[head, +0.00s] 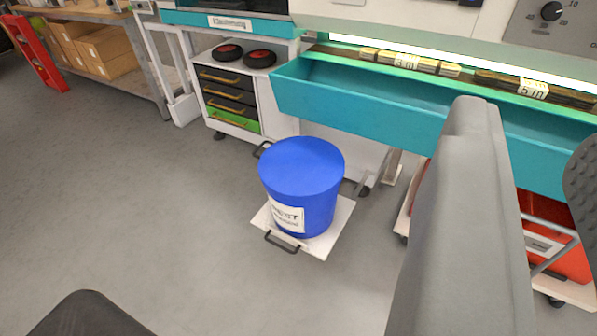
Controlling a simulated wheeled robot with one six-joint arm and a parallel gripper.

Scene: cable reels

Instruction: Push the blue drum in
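The blue drum (301,181) stands upright on a white wheeled board (338,218) on the grey floor, near the middle of the head view. It has a closed blue top and a white label with dark print on its lower front. The board has a dark handle (282,243) at its front edge and another at its back left. The drum stands in front of the teal trough, out from under it. Grey and dark parts, probably my arm, fill the right side and the lower left corner. No gripper fingertips can be made out.
The teal trough (375,98) runs along the bench behind the drum. A drawer cabinet (228,100) with two black wheels on top stands at the back left. A red container (575,245) on a wheeled board stands at the right. The floor (130,200) left of the drum is clear.

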